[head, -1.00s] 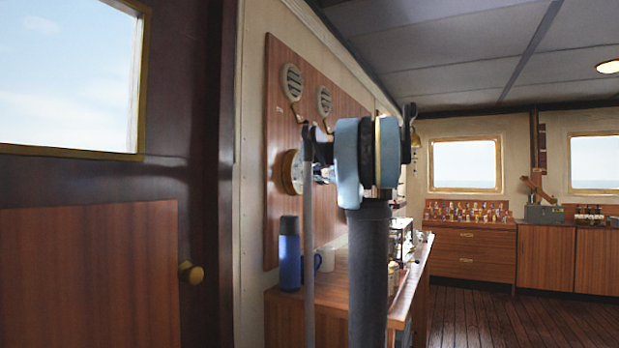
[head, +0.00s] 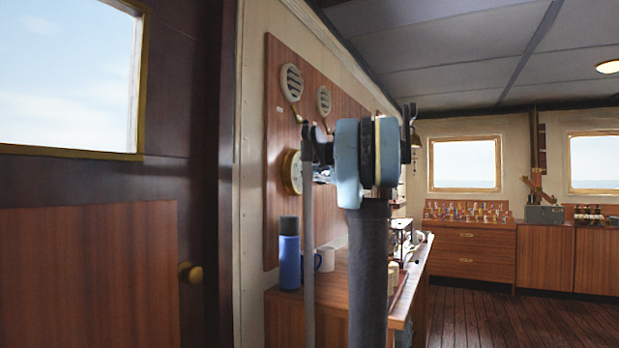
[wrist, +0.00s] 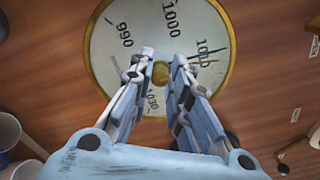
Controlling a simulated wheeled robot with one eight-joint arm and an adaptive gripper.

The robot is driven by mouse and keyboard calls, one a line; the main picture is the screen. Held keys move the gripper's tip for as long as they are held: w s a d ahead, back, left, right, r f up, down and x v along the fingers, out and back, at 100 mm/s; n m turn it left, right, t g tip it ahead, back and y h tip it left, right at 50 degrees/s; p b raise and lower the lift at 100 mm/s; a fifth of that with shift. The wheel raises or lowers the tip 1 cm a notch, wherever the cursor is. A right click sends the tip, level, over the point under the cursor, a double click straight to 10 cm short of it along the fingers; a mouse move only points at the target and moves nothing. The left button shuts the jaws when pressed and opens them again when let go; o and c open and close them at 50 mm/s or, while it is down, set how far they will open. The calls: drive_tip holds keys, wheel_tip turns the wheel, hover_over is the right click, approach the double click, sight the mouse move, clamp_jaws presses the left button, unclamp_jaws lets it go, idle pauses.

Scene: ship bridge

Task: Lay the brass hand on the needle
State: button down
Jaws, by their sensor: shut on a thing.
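The round barometer (wrist: 105,62) has a cream dial with numbers and a brass rim. It also shows side-on on the wood panel in the head view (head: 291,172), partly behind my arm. A brass knob (wrist: 160,74) sits at the dial's centre. My gripper (wrist: 163,60) is shut on this knob, one finger on each side. A thin dark needle (wrist: 204,42) points to the upper right, near the 1010 mark. A thin line beside it, lower and to the right, may be the brass hand; my right finger hides part of this area.
Below the panel is a wooden counter (head: 330,285) with a blue flask (head: 289,255) and a mug (head: 325,259). Two round vents (head: 292,82) sit higher on the panel. A door (head: 90,265) stands at the left. The floor (head: 500,322) at right is clear.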

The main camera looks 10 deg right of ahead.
drive_tip(key=shift+f, duration=0.1)
drive_tip(key=c, duration=1.5)
unclamp_jaws()
drive_tip(key=shift+w, duration=0.1)
drive_tip(key=shift+o, duration=0.2)
drive_tip(key=v, duration=1.2)
